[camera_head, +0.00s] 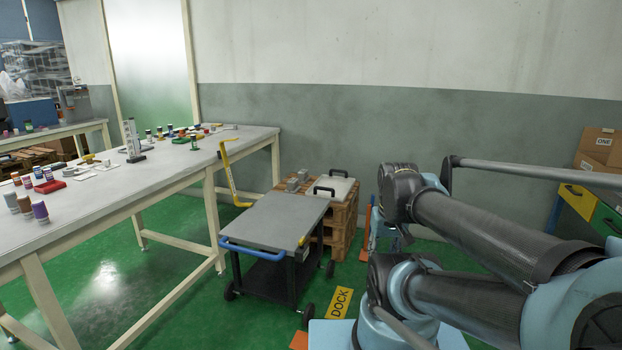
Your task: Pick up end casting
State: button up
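I cannot tell for certain which thing is the end casting. Two small grey metal-looking blocks (293,184) sit close together on a wooden pallet stack (341,215) behind the cart, and they are too small to make out in detail. My arm fills the right side of the view, folded, with dark links and pale blue joints. My gripper does not show clearly in this view, so its relation to the grey blocks is hidden.
A grey-topped cart (268,222) with a blue handle stands before the pallets. A light lid-like piece with black handles (332,187) lies beside the blocks. A long table (110,196) at left holds several jars and tools. Green floor between table and cart is clear.

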aim_at(302, 175)
jog(key=z, duration=0.45)
jog(key=k, duration=0.55)
jog(key=z, duration=0.95)
jog(key=k, duration=0.75)
jog(key=z, duration=0.4)
jog(key=i, duration=1.95)
jog(key=u, duration=0.4)
jog(key=i, duration=1.15)
jog(key=u, duration=0.45)
jog(key=i, duration=1.15)
jog(key=u, duration=0.75)
jog(key=i, duration=1.05)
jog(key=u, duration=0.6)
